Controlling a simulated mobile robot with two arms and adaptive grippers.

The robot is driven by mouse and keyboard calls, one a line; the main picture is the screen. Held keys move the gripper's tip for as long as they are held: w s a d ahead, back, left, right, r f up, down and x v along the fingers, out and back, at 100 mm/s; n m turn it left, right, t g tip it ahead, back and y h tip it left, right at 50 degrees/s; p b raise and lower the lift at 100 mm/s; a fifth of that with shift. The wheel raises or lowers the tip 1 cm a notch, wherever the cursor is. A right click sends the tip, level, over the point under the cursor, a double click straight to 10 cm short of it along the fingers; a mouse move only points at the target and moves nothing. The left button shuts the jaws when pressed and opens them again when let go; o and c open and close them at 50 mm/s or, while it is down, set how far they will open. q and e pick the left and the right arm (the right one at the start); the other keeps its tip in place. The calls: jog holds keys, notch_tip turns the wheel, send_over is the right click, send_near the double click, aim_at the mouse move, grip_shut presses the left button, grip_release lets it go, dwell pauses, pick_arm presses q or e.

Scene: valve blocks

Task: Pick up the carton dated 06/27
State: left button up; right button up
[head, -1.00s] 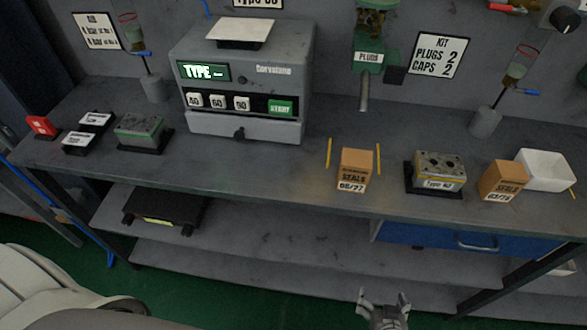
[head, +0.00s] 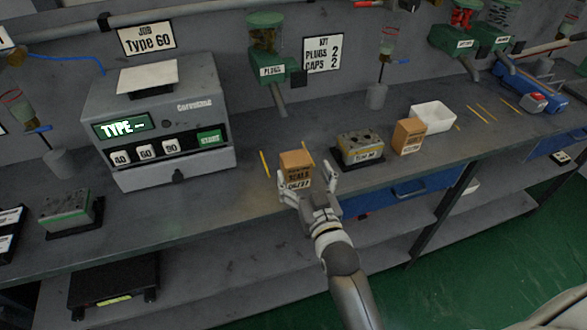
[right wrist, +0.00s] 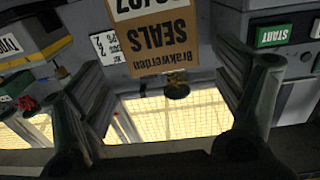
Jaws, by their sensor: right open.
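A brown carton (head: 297,161) stands upright near the bench's front edge, its white label reading about 06/27. My right gripper (head: 309,178) is open in front of it, with a finger toward each side of the carton. In the right wrist view the same carton (right wrist: 157,38) appears upside down, with "SEALS" on its face, in the gap between the open fingers (right wrist: 160,90). I cannot tell whether the fingers touch it. A second brown carton (head: 409,136) stands farther right; its date is too small to read. My left gripper is not in view.
A metal valve block (head: 359,148) on a dark base stands right of the carton, and a white bin (head: 432,117) is beyond. A grey machine (head: 160,120) stands to the left. A yellow strip (head: 265,164) lies left of the carton.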

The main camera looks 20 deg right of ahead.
aim_at(299, 167)
jog(key=shift+w+a+r, duration=0.1)
jog(key=shift+w, duration=0.4)
jog(key=w+p, duration=0.1)
jog(key=w, duration=0.3)
jog(key=shift+w+r+p, duration=0.1)
jog(key=shift+w+p, duration=0.05)
jog(key=shift+p, duration=0.25)
jog(key=shift+w, duration=0.3)
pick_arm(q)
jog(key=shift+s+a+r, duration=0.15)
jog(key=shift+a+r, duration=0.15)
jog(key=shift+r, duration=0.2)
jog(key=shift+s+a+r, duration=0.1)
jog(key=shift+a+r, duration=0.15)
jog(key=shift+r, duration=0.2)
pick_arm(e)
jog(key=shift+s, duration=0.1)
jog(key=shift+c, duration=0.3)
jog(key=c, duration=1.2)
jog(key=shift+c, duration=0.2)
jog(key=shift+r, duration=0.1)
